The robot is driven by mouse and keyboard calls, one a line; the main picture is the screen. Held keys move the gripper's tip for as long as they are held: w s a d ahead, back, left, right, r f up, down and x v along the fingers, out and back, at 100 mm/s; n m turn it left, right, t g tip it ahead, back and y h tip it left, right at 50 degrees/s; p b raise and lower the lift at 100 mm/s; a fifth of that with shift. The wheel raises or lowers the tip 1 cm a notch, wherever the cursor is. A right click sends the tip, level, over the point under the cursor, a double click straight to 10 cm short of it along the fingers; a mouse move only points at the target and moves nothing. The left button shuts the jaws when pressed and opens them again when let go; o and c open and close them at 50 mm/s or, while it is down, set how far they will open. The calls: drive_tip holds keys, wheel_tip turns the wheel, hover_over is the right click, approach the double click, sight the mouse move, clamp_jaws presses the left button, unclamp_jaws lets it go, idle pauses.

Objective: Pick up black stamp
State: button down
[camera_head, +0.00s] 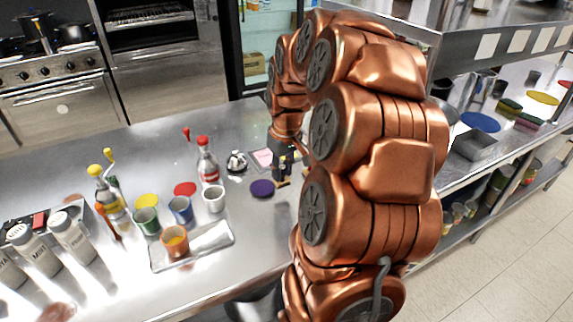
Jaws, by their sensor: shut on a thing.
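My gripper (284,172) is low over the steel counter, in front of the pink pad and right of the purple disc. It is small and partly hidden by my copper arm. It is shut on a small dark thing, which I take to be the black stamp; its outline blends with the dark fingers. A small tan or yellowish part shows at the fingertips. I cannot tell whether the held thing touches the counter.
A purple disc (262,188), a pink pad (264,157) and a silver domed object (236,162) lie close to the gripper. Further left are a red-capped bottle (207,163), a white cup (214,199) and a tray (219,245). A shelved counter stands right.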

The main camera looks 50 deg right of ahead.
drive_tip(key=s+a+r+b, duration=0.1)
drive_tip(key=s+a, duration=0.3)
drive_tip(key=a, duration=0.5)
drive_tip(key=shift+s+b, duration=0.15)
drive_tip(key=shift+b, duration=0.25)
